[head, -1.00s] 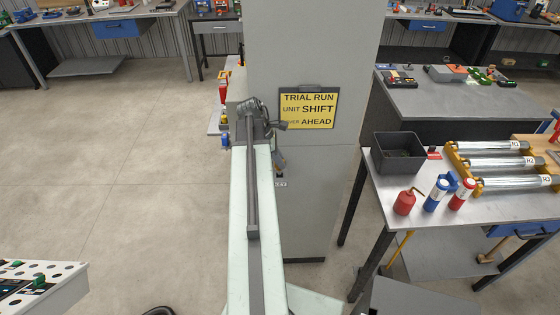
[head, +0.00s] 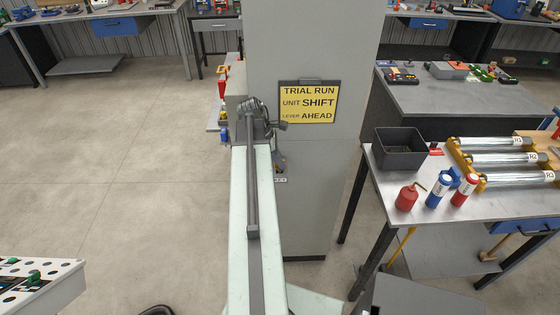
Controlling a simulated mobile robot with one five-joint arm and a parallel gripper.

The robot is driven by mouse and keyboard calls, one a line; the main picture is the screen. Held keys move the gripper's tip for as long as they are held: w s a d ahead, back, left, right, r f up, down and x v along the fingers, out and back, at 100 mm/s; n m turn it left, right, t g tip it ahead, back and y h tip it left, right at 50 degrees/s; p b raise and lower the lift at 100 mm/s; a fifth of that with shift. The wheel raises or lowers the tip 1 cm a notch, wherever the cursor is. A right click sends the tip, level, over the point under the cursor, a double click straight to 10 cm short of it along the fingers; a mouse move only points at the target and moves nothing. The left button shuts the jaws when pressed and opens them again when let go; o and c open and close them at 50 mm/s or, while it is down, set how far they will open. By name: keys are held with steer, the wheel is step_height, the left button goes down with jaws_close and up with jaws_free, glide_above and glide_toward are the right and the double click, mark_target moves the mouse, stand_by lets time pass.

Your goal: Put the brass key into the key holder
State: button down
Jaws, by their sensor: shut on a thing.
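My arm reaches forward from the bottom of the head view to the face of the grey column. My gripper (head: 279,162) is small and partly hidden behind the arm's end, close to the column's face below the yellow sign. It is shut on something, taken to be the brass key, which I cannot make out. A small white label (head: 280,180) on the column, apparently reading KEY, sits just below the gripper. The key holder itself is not clearly visible there. I cannot tell whether the key touches it.
The grey column (head: 310,215) stands straight ahead with a yellow sign (head: 308,103). At right, a metal table (head: 400,215) bears a black bin (head: 400,163), bottles and metal rollers. A white perforated panel (head: 65,288) is at lower left. The left floor is mostly clear.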

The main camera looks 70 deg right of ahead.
steer(key=shift+f+b, duration=0.55)
steer(key=shift+f, duration=0.1)
steer(key=c, duration=1.4)
jaws_free()
steer(key=shift+o, duration=0.2)
steer(key=shift+r, duration=0.1)
steer(key=p+v, duration=0.7)
steer(key=shift+r, duration=0.3)
steer(key=shift+w, duration=0.1)
